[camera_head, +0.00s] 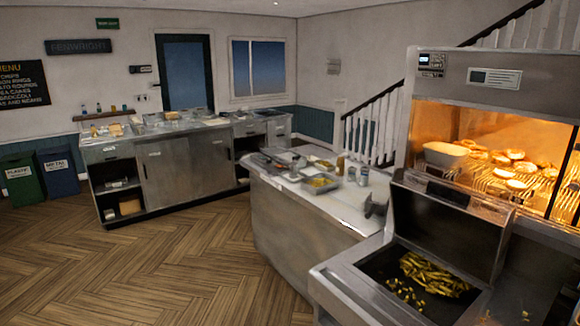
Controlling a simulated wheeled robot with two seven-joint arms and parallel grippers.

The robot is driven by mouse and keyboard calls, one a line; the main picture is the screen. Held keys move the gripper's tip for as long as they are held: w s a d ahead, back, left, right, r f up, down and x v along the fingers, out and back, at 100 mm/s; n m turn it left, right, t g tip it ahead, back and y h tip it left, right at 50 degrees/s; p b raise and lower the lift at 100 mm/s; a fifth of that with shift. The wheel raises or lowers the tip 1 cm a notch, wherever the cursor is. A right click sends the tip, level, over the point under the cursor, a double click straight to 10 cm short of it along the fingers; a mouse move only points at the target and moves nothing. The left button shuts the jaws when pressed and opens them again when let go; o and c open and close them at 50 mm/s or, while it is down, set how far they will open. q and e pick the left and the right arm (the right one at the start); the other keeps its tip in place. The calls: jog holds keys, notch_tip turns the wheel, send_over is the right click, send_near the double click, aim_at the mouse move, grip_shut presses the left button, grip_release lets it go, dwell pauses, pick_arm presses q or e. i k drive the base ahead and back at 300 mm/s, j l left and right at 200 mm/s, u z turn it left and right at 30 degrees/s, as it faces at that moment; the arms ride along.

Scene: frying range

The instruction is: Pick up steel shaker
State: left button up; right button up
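On the white-topped counter in the middle right, two small greyish upright containers stand side by side. The right one (363,176) looks like a metal cylinder and may be the steel shaker. The left one (351,173) is smaller in view; at this distance I cannot tell for sure which of them is the shaker. A yellow-brown bottle (340,165) stands just left of them. Neither of my grippers shows in this view.
A tray of yellow food (320,183) lies left of the containers. A dark object (375,208) sits near the counter's right end. The fryer bin (410,285) with chips and the lit warming cabinet (490,165) are at right. Wooden floor (180,265) is clear at left.

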aim_at(292, 166)
jog(key=i+j, duration=0.2)
jog(key=i, duration=0.2)
jog(key=i+j, duration=0.2)
jog(key=i, duration=0.25)
jog(key=i+j, duration=0.25)
jog(key=i, duration=0.15)
jog(key=i+j, duration=0.2)
jog(key=i, duration=0.25)
jog(key=l+z, duration=0.05)
